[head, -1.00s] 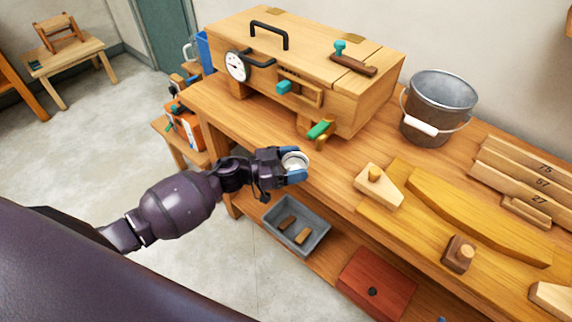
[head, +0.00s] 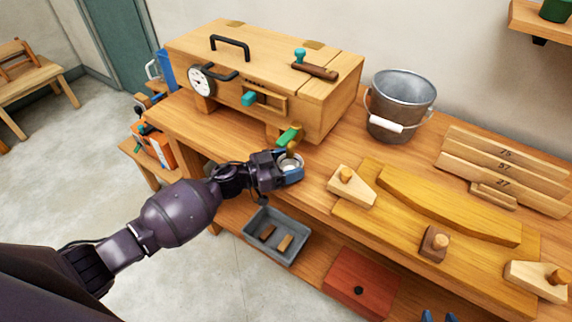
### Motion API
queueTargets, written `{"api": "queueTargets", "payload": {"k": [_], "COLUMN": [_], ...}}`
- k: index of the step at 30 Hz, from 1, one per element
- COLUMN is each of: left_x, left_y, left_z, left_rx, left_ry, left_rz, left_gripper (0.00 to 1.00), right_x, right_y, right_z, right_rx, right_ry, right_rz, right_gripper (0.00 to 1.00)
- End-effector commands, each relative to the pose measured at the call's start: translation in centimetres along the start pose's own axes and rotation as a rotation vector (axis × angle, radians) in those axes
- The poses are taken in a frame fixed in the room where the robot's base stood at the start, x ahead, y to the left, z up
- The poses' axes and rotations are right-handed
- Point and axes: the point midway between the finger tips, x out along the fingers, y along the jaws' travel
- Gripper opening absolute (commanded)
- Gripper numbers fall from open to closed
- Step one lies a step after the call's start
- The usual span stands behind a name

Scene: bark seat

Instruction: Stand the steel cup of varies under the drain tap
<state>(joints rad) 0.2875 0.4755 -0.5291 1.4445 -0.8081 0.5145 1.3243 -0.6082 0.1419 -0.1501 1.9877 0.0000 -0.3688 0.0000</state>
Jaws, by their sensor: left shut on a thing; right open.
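The steel cup (head: 289,162) is held in my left gripper (head: 290,172), whose blue fingers are shut around it. It looks upright, with its open top showing, at the front edge of the bench. The drain tap (head: 289,137), with a green handle and a brass spout, sticks out low on the front of the wooden steam box (head: 330,118). The cup shows just below the spout in the picture; whether it is directly under it I cannot tell. Only the blue fingertips of my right gripper (head: 438,317) show at the bottom edge, apart and empty.
A metal bucket (head: 398,105) stands right of the box. A wooden form (head: 440,210) with pegged blocks covers the bench's right side. A grey tray (head: 262,248) and red box (head: 358,282) sit on the lower shelf. Bare bench lies between box and form.

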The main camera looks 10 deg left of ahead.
Motion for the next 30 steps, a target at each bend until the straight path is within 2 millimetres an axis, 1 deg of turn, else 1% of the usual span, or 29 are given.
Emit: {"api": "queueTargets", "payload": {"k": [15,23,24,29,30], "left_x": [0.05,0.05,0.05,0.05,0.04], "left_y": [0.01,0.0,0.0,0.01,0.01], "left_z": [0.13,0.56,0.56,0.53,0.53], "left_rx": [-0.001,-0.001,-0.001,0.0,0.0], "left_ry": [0.0,0.0,0.0,0.0,0.0], "left_rz": [0.0,0.0,0.0,0.0,0.0], "left_gripper": [0.43,0.43,0.7,0.95,0.97], "right_x": [0.46,0.41,0.37,0.13,0.07], "right_y": [-0.08,-0.08,-0.07,-0.03,-0.03], "right_z": [-0.94,-0.81,-0.75,-0.35,-0.24], "right_rx": [-0.002,-0.002,-0.002,-0.001,0.0], "right_ry": [0.019,0.018,0.016,0.008,0.006], "right_rz": [-0.003,-0.002,-0.002,-0.001,-0.001], "right_gripper": [0.43,0.43,0.43,0.43,0.43]}}
